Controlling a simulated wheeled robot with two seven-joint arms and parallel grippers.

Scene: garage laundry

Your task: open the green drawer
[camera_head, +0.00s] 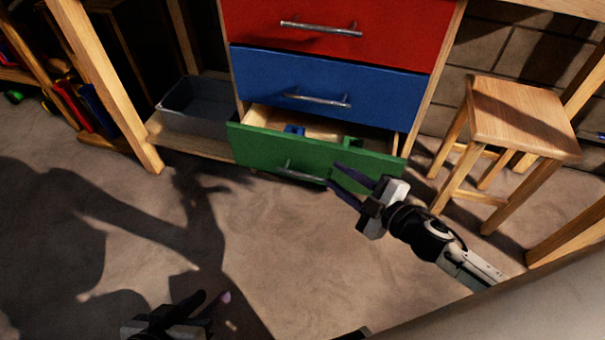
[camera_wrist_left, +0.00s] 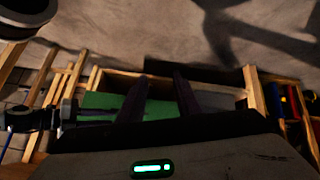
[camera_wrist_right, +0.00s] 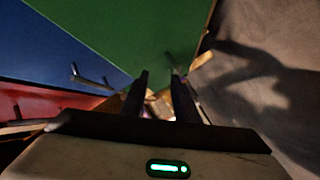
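The green drawer (camera_head: 280,155) is the lowest of three in the cabinet and is pulled partly out. Its inside shows, with a blue item (camera_head: 294,130) and a green item (camera_head: 352,143) in it. Its silver handle (camera_head: 300,173) is on the front. My right gripper (camera_head: 333,174) is open, its fingers beside the right end of this handle. In the right wrist view the green front (camera_wrist_right: 140,35) lies ahead of the parted fingers; I cannot tell whether they touch the handle. My left gripper (camera_head: 212,298) is open and empty, low over the floor.
The red drawer (camera_head: 370,25) and blue drawer (camera_head: 320,85) above are shut, with protruding handles. A wooden stool (camera_head: 520,120) stands to the right. A grey bin (camera_head: 200,105) sits on a low shelf to the left. The floor in front is clear.

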